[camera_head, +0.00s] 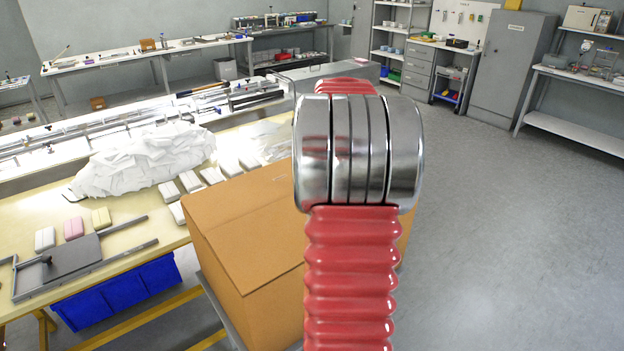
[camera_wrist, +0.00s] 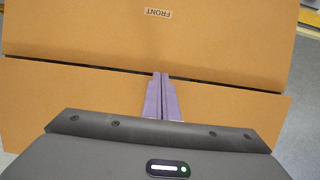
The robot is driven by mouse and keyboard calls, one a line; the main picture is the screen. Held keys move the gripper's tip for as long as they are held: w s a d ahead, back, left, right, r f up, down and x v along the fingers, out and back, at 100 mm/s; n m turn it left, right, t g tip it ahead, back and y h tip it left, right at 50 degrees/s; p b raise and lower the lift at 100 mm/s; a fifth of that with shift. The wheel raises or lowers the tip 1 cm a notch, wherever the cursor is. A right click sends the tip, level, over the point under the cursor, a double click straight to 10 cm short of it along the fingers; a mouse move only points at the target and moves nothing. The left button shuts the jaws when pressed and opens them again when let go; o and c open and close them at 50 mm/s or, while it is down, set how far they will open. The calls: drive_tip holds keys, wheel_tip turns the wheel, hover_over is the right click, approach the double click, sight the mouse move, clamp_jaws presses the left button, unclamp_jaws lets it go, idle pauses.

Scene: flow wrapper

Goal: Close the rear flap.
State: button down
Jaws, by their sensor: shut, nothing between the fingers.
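The brown cardboard box (camera_head: 235,225) stands in the middle of the head view, partly hidden behind my arm. In the wrist view, a flap labelled FRONT (camera_wrist: 90,35) fills the upper part, its label upside down. A second flap (camera_wrist: 60,90), apparently the rear one, lies nearer, across a narrow dark gap. My gripper (camera_wrist: 161,76) is shut and empty, its purple fingertips over the second flap near this gap. I cannot tell whether they touch the flap or how far it is tilted. The gripper is hidden in the head view.
A work table (camera_head: 130,235) left of the box holds a white crumpled heap (camera_head: 145,160), several small packs and a grey tray-like fixture (camera_head: 75,265). A blue bin (camera_head: 120,290) is below. The grey floor (camera_head: 490,240) on the right is clear.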

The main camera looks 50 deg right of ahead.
drive_tip(key=shift+r, duration=0.1)
drive_tip(key=shift+r, duration=0.6)
wheel_tip(320, 180, up, 12)
drive_tip(key=s, duration=0.1)
drive_tip(key=shift+a+r, duration=0.2)
drive_tip(key=shift+r, duration=0.05)
drive_tip(key=shift+s, duration=0.1)
